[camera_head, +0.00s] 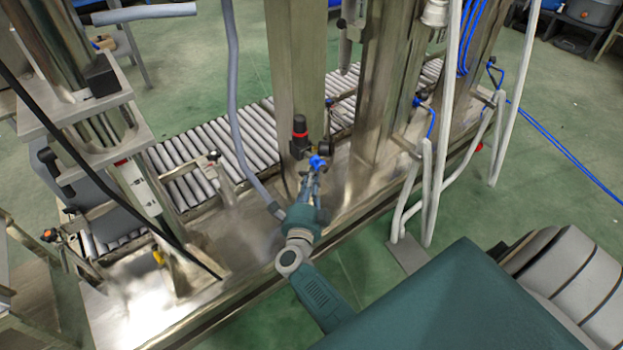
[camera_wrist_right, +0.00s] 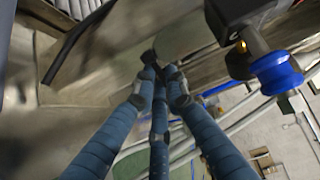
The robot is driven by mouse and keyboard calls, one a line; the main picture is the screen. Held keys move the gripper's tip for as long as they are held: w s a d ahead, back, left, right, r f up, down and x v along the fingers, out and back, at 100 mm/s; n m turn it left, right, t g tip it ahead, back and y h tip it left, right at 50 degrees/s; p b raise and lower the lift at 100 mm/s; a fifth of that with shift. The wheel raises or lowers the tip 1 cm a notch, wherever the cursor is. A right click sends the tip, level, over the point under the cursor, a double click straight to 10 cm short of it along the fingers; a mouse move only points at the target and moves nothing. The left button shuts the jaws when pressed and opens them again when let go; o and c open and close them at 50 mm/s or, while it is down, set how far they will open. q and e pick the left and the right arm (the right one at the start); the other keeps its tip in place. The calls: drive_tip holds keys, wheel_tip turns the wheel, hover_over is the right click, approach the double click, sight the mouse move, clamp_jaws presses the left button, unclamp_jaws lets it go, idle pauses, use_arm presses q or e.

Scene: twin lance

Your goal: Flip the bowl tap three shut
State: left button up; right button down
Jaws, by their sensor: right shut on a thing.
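My right arm reaches up from the bottom of the head view, its gripper (camera_head: 314,176) at the steel post with the red-topped black unit (camera_head: 299,135). A blue knob (camera_head: 317,162) shows right by the fingertips. In the right wrist view the blue fingers (camera_wrist_right: 161,74) close together on a small dark part (camera_wrist_right: 149,57), mostly hidden by the tips. I cannot tell for sure that it is bowl tap three, or how its lever stands. A blue knob (camera_wrist_right: 277,73) under a black body (camera_wrist_right: 240,12) is apart from the fingers, to their right. My left gripper is not in view.
A roller conveyor (camera_head: 205,150) runs behind the steel posts (camera_head: 296,70). A grey hose (camera_head: 235,100) hangs left of my gripper. White pipes (camera_head: 432,170) and blue tubing (camera_head: 570,150) stand to the right. Green floor (camera_head: 560,90) lies open at the upper right.

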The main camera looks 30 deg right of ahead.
drive_tip(key=shift+f, duration=0.1)
drive_tip(key=c, duration=1.8)
unclamp_jaws()
drive_tip(key=shift+o, duration=0.2)
drive_tip(key=shift+d, duration=0.1)
